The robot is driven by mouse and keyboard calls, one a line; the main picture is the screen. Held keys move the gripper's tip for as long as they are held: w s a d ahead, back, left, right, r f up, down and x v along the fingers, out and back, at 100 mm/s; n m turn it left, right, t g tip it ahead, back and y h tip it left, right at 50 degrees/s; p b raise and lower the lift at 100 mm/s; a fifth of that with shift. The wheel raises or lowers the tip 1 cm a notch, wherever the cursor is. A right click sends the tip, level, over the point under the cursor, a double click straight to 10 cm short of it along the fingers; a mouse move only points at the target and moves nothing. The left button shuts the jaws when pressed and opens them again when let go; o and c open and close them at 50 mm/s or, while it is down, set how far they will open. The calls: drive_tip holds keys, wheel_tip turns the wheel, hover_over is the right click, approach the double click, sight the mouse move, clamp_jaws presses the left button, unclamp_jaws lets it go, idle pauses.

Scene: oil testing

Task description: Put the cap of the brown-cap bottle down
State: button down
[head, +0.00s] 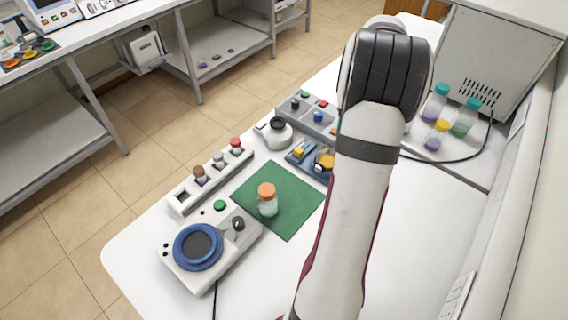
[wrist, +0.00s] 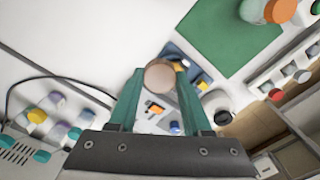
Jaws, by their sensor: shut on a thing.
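My gripper (wrist: 160,82) shows in the wrist view with its two green fingers shut on a round brown cap (wrist: 159,76). The cap sits between the fingertips and its flat face is towards the camera. I cannot tell whether anything is attached under it. In the head view my arm hides the fingers and the cap. A bottle with an orange cap (head: 267,191) stands upright on a green mat (head: 298,204), apart from my gripper. It also shows at the top right of the wrist view (wrist: 278,11).
A rack (head: 184,202) of small bottles and a blue-ringed device (head: 197,247) are at left. Several capped bottles (head: 436,104) stand at right.

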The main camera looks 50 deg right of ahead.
drive_tip(key=w+a+f, duration=0.5)
drive_tip(key=w, duration=0.1)
hover_over(273, 171)
wheel_tip(273, 171, down, 7)
drive_tip(key=shift+s, duration=0.15)
drive_tip(key=shift+f, duration=1.95)
drive_tip(key=shift+c, duration=1.7)
unclamp_jaws()
drive_tip(key=shift+f, duration=0.15)
